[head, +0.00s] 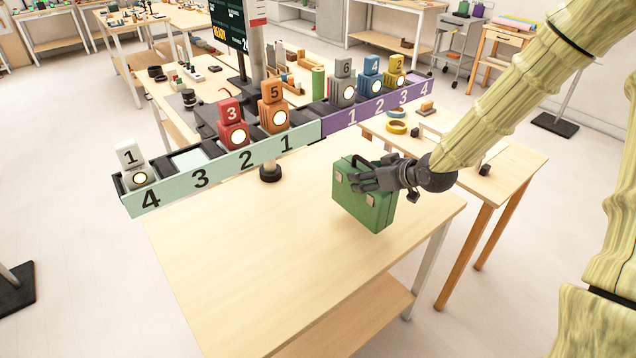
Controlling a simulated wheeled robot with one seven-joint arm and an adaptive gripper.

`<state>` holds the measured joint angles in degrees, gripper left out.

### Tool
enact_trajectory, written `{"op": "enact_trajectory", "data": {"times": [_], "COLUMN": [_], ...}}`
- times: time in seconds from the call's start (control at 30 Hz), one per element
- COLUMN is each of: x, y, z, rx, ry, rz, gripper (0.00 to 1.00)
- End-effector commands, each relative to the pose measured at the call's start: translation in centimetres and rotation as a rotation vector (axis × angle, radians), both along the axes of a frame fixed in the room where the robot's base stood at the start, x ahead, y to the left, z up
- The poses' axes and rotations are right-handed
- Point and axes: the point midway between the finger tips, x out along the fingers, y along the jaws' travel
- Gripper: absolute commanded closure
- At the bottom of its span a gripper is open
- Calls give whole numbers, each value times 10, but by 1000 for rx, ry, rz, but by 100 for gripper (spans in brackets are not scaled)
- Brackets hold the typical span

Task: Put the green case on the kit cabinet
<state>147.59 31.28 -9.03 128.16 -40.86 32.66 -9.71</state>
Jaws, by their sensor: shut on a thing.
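The green case (365,205) is a boxy case with pale latches, at the right part of the front wooden table. My gripper (368,178) reaches in from the right and is shut on the case near its upper edge. The fingers cover part of the case's top and front. The case stands roughly upright, a little tilted in the picture. I cannot tell whether its bottom touches the table. I cannot tell which piece of furniture is the kit cabinet.
The front table (270,255) is clear left of the case. A side table (500,170) with tape rolls (396,127) is at the right. A grey cart (458,35) stands far back.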

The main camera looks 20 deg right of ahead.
Motion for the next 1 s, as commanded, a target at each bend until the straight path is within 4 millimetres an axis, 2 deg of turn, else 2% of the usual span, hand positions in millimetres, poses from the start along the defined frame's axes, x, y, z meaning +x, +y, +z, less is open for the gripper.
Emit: {"op": "enact_trajectory", "data": {"times": [0.7, 1.0], "x": [99, 116], "y": [64, 75], "z": [-8, -11], "rx": [1, 0], "ry": [-2, -1], "rz": [0, 0], "gripper": [98, 98]}}
